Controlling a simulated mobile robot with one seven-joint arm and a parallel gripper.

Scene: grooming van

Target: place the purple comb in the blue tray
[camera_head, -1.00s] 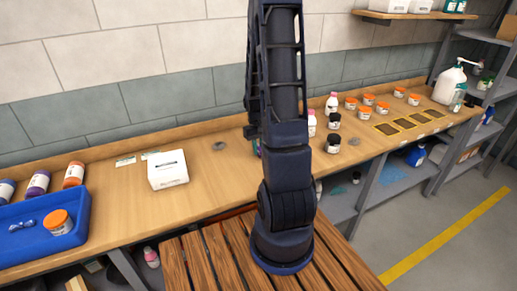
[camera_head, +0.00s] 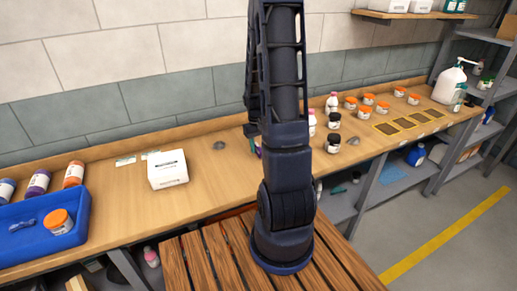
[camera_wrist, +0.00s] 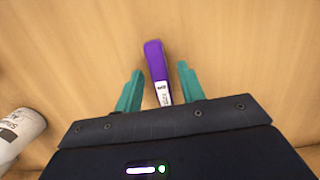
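The purple comb (camera_wrist: 156,62) lies on the wooden counter in the wrist view, a white label at its near end. My gripper (camera_wrist: 158,80) is open, its two teal fingers on either side of the comb with a gap to each. I cannot tell how far above the counter the fingertips are. In the head view my arm hides most of the gripper and the comb. The blue tray (camera_head: 84,228) is at the far left of the counter, holding an orange-lidded jar (camera_head: 59,222) and a small blue item (camera_head: 22,224).
A white box (camera_head: 168,170) stands between the tray and my arm. A white bottle (camera_wrist: 18,132) is at the left edge of the wrist view. The counter around the comb is clear.

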